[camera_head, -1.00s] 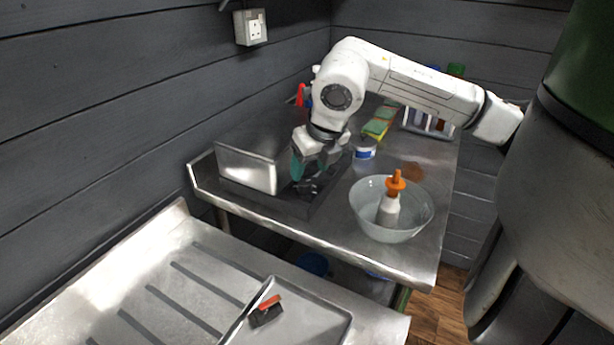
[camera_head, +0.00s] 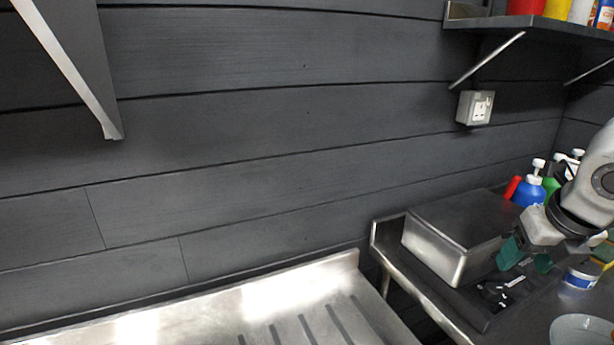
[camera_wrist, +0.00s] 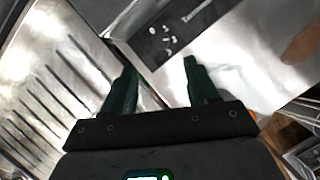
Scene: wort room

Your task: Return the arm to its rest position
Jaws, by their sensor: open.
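My gripper (camera_head: 526,262) is at the right edge of the head view, its green fingers apart with nothing between them. Most of my arm is cut off by the right edge of the head view.
A blue pump bottle (camera_head: 528,192) and other bottles stand behind the box. A bowl (camera_head: 582,330) is at the lower right. The draining board (camera_head: 290,300) is bare where visible. A wall shelf (camera_head: 540,27) holds containers above. A socket (camera_head: 475,107) is on the wall.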

